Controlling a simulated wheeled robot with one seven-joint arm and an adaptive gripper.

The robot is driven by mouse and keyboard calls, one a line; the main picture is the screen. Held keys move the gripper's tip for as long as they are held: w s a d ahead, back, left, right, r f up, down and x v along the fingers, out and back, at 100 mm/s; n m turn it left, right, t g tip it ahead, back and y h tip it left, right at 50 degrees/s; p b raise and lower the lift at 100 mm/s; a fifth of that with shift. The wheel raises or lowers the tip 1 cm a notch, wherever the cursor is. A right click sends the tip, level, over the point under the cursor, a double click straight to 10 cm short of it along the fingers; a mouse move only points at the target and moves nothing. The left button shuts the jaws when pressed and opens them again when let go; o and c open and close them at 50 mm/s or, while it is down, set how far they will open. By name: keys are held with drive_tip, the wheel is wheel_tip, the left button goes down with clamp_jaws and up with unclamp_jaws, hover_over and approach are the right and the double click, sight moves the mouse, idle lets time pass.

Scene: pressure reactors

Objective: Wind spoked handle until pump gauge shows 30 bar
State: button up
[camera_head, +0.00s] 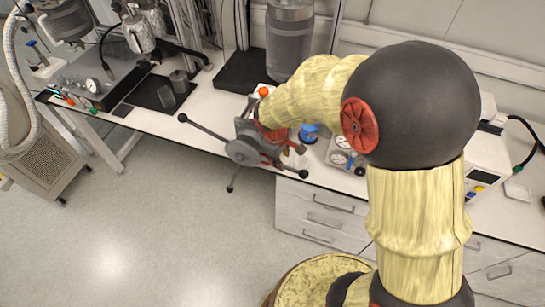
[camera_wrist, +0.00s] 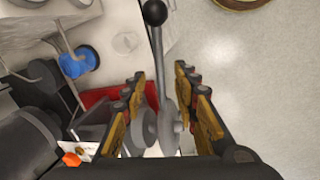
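The spoked handle (camera_head: 243,151) is a dark grey hub with thin spokes ending in black balls, on a red and grey pump at the bench's front edge. In the wrist view, one spoke (camera_wrist: 157,50) with its black ball runs between the fingers of my gripper (camera_wrist: 160,73). The fingers are open, with gaps on both sides of the spoke. In the head view my arm hides most of the gripper. Two round gauges (camera_head: 339,158) sit on a box right of the pump; their readings are too small to tell, and which one is the pump gauge is unclear.
A blue-capped item (camera_head: 309,132) stands just right of the pump, partly behind my arm; blue also shows in the wrist view (camera_wrist: 78,62). A large grey vessel (camera_head: 289,40) stands behind. A reactor unit with a gauge (camera_head: 92,85) is at left. The floor in front is clear.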

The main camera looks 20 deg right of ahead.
drive_tip(key=x, duration=0.7)
drive_tip(key=shift+w+d+f+b, duration=0.1)
drive_tip(key=shift+f+b, duration=0.25)
drive_tip(key=shift+b, duration=0.05)
drive_tip(key=shift+c, duration=1)
clamp_jaws()
